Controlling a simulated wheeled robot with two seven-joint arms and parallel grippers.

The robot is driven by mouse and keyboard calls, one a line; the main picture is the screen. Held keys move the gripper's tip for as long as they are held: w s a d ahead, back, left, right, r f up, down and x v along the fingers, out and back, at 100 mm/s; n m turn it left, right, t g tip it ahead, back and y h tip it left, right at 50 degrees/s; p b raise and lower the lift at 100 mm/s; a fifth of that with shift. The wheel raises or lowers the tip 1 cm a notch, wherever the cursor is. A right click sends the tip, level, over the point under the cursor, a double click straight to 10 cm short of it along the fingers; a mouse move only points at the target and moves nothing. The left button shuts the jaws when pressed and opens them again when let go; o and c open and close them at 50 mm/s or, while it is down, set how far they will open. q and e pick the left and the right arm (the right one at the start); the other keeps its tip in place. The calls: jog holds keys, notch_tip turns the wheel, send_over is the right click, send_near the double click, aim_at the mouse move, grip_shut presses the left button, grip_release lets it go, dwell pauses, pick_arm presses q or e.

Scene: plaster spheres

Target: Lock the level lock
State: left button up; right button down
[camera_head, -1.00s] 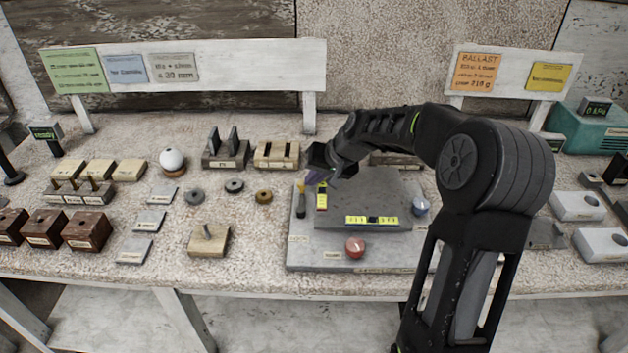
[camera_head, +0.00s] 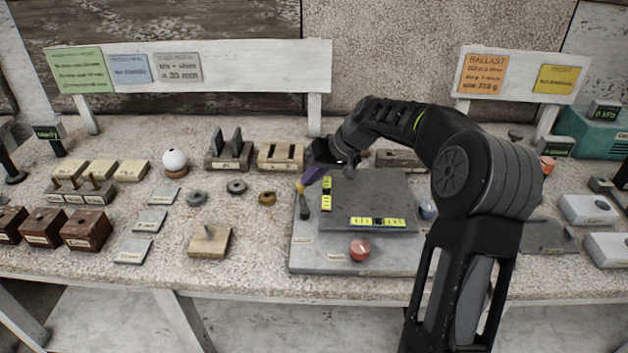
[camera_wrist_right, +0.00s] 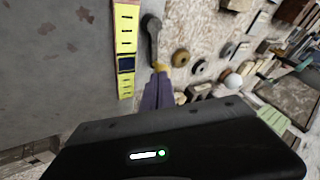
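The level plate (camera_head: 380,190) is a grey slab on a lighter grey base, with two yellow level vials, one along its left side (camera_head: 326,194) and one along its front (camera_head: 377,222). A dark lever with an orange-yellow tip, apparently the lock (camera_head: 304,208), stands at the base's left edge. In the right wrist view the lever (camera_wrist_right: 152,38) lies beside the yellow vial. My right gripper (camera_head: 306,182) has its purple fingers close together at the lever's tip; they also show in the wrist view (camera_wrist_right: 158,90). Whether they touch it I cannot tell. My left gripper is out of view.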

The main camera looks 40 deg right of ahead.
jog(key=shift+w+a+n+g+y, duration=0.35)
jog(key=shift+a+n+g+y, duration=0.15)
jog(key=shift+n, duration=0.6)
jog(key=shift+w+a+n+g+y, duration=0.4)
jog(key=shift+n+y, duration=0.2)
jog(key=shift+n, duration=0.5)
jog(key=shift+w+a+f+b, duration=0.1)
jog(key=shift+w+a+b, duration=0.1)
jog(key=shift+a+b, duration=0.6)
jog(key=shift+w+a, duration=0.1)
jog(key=shift+a, duration=0.65)
pick_arm(q)
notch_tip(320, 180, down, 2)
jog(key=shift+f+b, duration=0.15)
jog(key=shift+b, duration=0.15)
pick_arm(e)
jog(key=shift+a, duration=0.25)
